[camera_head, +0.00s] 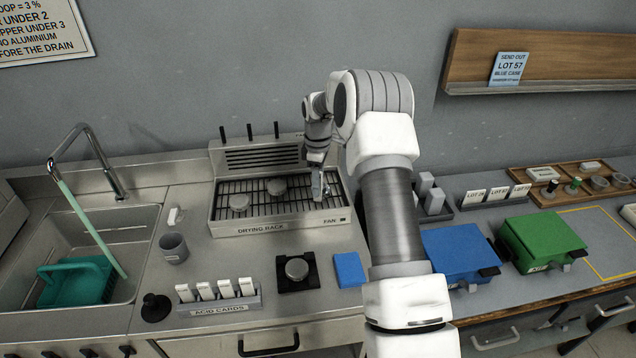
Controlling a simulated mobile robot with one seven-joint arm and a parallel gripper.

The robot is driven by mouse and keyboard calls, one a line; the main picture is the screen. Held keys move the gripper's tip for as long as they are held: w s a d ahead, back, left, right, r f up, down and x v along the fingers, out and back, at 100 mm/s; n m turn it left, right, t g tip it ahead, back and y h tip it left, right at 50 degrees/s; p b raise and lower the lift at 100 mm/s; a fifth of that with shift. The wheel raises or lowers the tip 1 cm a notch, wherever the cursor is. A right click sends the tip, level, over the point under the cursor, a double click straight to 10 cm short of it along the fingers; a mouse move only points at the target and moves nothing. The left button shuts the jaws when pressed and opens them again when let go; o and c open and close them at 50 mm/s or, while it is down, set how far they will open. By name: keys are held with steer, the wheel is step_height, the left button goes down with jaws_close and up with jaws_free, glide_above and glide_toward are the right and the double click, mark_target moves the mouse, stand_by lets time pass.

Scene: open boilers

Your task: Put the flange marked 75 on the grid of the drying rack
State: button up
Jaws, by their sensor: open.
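The drying rack (280,226) stands against the back wall, its dark grid facing up. Another round metal piece (297,269) sits on a black holder in front of the rack. No number 75 is readable on any of them. My gripper (319,192) is open and points down over the right part of the grid, right of the middle piece. The arm and gripper hide part of the grid's right end.
A sink (128,228) with a tap is at the left. Acid cards (222,290), a grey cup (174,248) and a blue pad (349,269) are on the counter. Blue (458,252) and green (541,240) cases stand at the right. My arm crosses the middle.

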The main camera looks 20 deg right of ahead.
step_height(320, 180, up, 12)
steer(key=shift+b, duration=0.4)
steer(key=s+a+r+m+t, duration=0.15)
steer(key=s+a+r, duration=0.25)
steer(key=s+r, duration=0.4)
steer(key=s+a+r+m+t, duration=0.1)
steer(key=s+a+r+m, duration=0.25)
steer(key=s+r, duration=0.4)
steer(key=s+a+f+m+t, duration=0.1)
steer(key=s+a+m, duration=0.1)
steer(key=s, duration=0.9)
steer(key=s+a+f+m+t, duration=0.2)
steer(key=s+m, duration=0.2)
steer(key=s, duration=0.6)
steer(key=shift+s+a, duration=0.25)
steer(key=shift+s, duration=0.15)
